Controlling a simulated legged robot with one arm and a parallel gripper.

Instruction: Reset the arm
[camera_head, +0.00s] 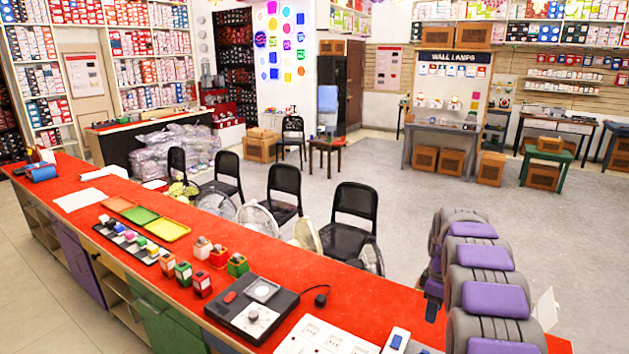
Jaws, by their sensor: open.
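The long red-topped counter (330,283) runs from the far left to the lower right. A black device with a dial (252,308) lies on it near the front. Beside it are several small red, green and white blocks (202,283) and a black rack of coloured pieces (127,240).
Black chairs (350,217) stand behind the counter. Colored trays (139,216) lie on it. The grey floor (425,205) beyond is largely clear. Tables and shelves line the back.

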